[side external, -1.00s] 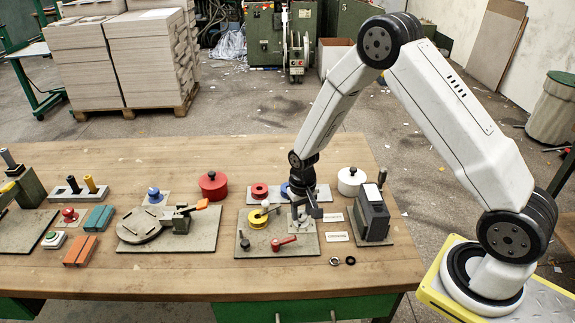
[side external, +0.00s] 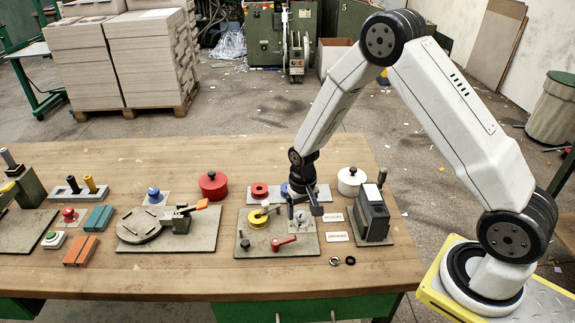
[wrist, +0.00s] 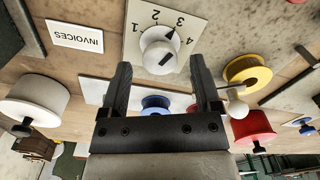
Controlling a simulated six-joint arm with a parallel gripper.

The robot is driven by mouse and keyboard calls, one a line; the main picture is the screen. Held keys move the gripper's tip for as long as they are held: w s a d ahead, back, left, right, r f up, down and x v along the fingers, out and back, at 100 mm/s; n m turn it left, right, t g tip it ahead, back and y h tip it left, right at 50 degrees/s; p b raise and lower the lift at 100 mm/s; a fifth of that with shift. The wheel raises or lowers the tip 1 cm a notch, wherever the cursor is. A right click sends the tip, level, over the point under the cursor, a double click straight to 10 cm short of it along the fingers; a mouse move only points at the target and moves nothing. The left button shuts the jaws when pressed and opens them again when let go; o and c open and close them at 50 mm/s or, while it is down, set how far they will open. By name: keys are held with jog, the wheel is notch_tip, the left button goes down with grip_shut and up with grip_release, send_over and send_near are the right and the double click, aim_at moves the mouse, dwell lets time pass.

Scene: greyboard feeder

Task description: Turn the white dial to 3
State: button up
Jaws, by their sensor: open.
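The white dial (wrist: 157,45) sits on a pale plate (wrist: 128,62) marked 1, 2, 3 and 4 in the wrist view, where the numerals appear upside down. A small black mark shows at the dial's edge on the side of the 3. In the side view my gripper (side external: 304,213) is low over the dial's plate and mostly hides the dial. I cannot tell whether it touches.
A yellow spool-like piece (side external: 257,219) and a red lever (side external: 284,242) stand close left of my gripper. A white pot (side external: 351,181) and a dark upright device (side external: 372,214) are to the right. An INVOICES label (wrist: 75,36) lies beside the dial plate.

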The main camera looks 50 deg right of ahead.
aim_at(302, 214)
jog(key=shift+r, duration=3.45)
jog(key=shift+s+a+r, duration=0.1)
jog(key=shift+s+r, duration=0.15)
jog(key=shift+r, duration=0.1)
jog(key=s+a+r+n+t, duration=0.1)
jog(key=s+a+r+n, duration=0.1)
jog(key=s, duration=0.5)
jog(key=s+a+r+n+t, duration=0.1)
jog(key=s+r+n, duration=0.1)
jog(key=s+r, duration=0.3)
jog(key=shift+s+a+r+t, duration=0.2)
jog(key=shift+s+a+t, duration=0.15)
jog(key=shift+s, duration=0.5)
